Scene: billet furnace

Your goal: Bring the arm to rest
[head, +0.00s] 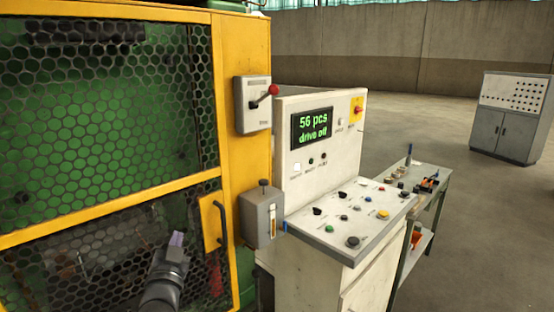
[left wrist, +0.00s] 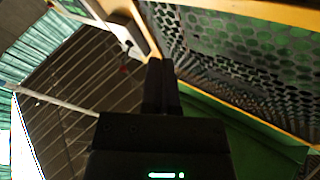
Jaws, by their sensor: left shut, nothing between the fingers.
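My left gripper (head: 177,240) shows at the bottom of the head view, in front of the lower mesh of the yellow-framed guard door (head: 110,205). It is shut and empty, with its fingers pointing up. In the left wrist view the closed dark fingers (left wrist: 161,75) stand in the middle, with the mesh to their right and nothing held. The gripper is left of the door handle (head: 221,222) and apart from it. My right gripper is in neither view.
A grey lever box (head: 252,104) with a red knob and a grey latch box (head: 262,217) stick out from the yellow frame. A white control console (head: 335,250) reads "56 pcs drive off". A tool table (head: 432,200) and grey cabinet (head: 505,135) stand right. Open floor lies between.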

